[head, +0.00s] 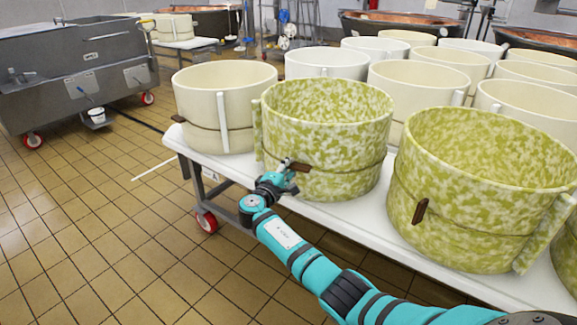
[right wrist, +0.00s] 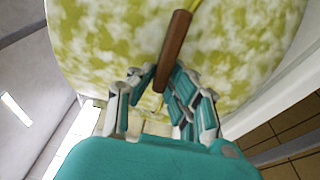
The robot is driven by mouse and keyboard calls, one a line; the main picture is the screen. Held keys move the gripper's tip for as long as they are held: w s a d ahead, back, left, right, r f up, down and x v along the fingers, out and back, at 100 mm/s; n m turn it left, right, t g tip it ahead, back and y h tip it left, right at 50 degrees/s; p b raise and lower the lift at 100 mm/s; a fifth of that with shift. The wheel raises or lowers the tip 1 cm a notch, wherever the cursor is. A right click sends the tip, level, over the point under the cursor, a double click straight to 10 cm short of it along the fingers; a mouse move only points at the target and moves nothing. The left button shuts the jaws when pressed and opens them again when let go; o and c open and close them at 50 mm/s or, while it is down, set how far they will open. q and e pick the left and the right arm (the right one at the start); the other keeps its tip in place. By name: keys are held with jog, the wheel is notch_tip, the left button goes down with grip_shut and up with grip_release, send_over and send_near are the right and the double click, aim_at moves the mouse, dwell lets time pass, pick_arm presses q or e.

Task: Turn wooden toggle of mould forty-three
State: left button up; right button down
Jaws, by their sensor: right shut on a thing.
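A green-and-cream mottled round mould (head: 325,140) stands near the front edge of the white table. Its brown wooden toggle (head: 300,167) lies near level on its front in the head view. My right gripper (head: 288,172) is at the toggle's left end, shut on it. The right wrist view shows the toggle (right wrist: 175,45) between the teal fingers (right wrist: 158,84), its far part sticking out beyond them. A second mottled mould (head: 475,190) stands to the right, with a wooden toggle (head: 420,211) tilted near upright. No mould number is legible. My left gripper is not in view.
A cream mould (head: 222,105) stands just left of the gripped one, and several more fill the white table (head: 330,212) behind. The table has red wheels (head: 207,221). A grey sink unit (head: 80,70) stands at left. The tiled floor between is mostly clear.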

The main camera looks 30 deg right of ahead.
dwell(0.3)
jog(key=c, duration=1.3)
grip_release()
jog(key=shift+a, duration=0.1)
jog(key=shift+c, duration=0.2)
jog(key=v, duration=1.2)
